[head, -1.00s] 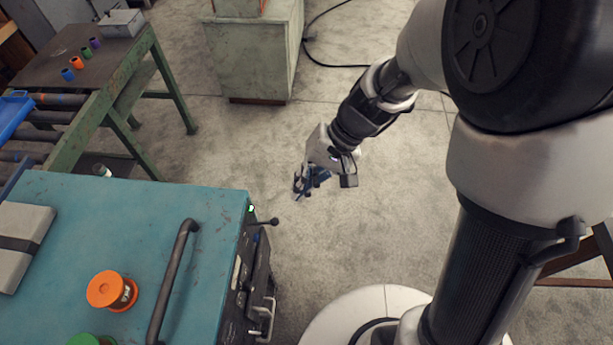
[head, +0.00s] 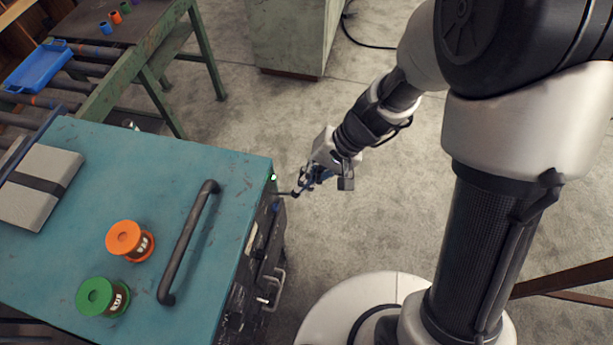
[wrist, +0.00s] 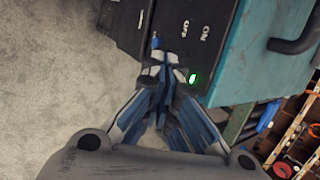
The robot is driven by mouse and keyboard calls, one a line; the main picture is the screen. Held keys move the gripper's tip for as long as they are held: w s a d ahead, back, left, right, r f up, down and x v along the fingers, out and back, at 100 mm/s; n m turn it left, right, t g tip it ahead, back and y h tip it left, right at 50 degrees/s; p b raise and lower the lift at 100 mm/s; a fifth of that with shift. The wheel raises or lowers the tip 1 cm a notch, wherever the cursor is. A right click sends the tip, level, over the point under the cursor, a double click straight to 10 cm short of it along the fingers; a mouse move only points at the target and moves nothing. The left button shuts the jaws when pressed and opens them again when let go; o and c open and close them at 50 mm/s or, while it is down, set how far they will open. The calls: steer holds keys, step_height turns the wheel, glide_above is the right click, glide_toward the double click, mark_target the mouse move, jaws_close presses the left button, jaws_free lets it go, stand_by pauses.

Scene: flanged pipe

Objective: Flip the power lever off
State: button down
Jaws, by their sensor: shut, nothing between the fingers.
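The power lever (head: 285,194) is a thin dark rod sticking out from the side panel of the teal-topped machine (head: 255,160), near its far corner. My gripper (head: 299,190) is shut and empty, with its fingertips at the lever's outer end; whether they touch it I cannot tell. In the wrist view my gripper (wrist: 165,62) is in front of the dark panel (wrist: 185,40), which carries ON and OFF labels. The fingers largely hide the lever there. A small green light (wrist: 193,78) glows on the panel beside the fingertips, on the ON side.
A dark handle bar (head: 188,240), an orange spool (head: 130,240) and a green spool (head: 103,296) are on the machine top. A metal pull handle (head: 273,288) projects from its side. A roller conveyor with a blue tray (head: 38,66) stands behind. The floor (head: 350,235) right of the machine is clear.

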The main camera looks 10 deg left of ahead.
steer(key=shift+f, duration=0.15)
steer(key=shift+d+f+y+b, duration=0.2)
steer(key=shift+y+b, duration=0.2)
steer(key=shift+b, duration=0.75)
